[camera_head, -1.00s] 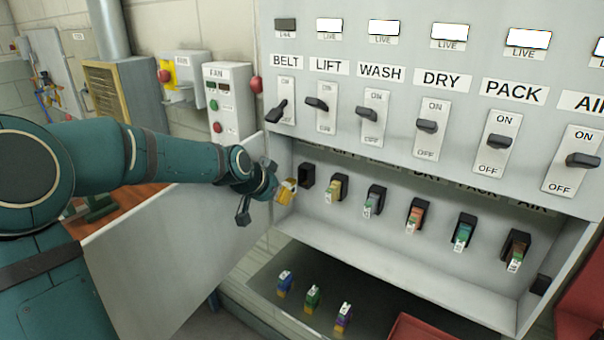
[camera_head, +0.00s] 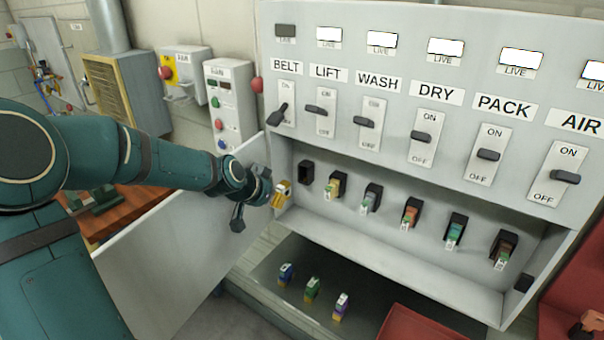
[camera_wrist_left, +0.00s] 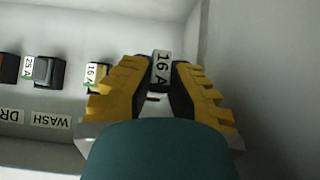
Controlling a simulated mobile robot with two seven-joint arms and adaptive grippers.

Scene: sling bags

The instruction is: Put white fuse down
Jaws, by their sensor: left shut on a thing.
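My left gripper (camera_head: 280,194) is shut on a small fuse just in front of the left end of the fuse recess. In the left wrist view the held fuse (camera_wrist_left: 161,68) sits between the yellow fingers, with a white face reading 16 A; its body colour is hard to tell. In the head view it is mostly hidden by the fingers. The black holder under BELT (camera_head: 305,172) is empty, just right of the gripper. Three loose fuses, blue (camera_head: 286,272), green (camera_head: 312,288) and purple-white (camera_head: 340,306), stand on the dark surface below. My right gripper is not in view.
Several seated fuses, such as the one under LIFT (camera_head: 335,187), fill the other holders. The grey panel door (camera_head: 180,260) hangs open at left. A red tray (camera_head: 425,325) lies at the bottom. The dark surface (camera_head: 390,300) right of the loose fuses is clear.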

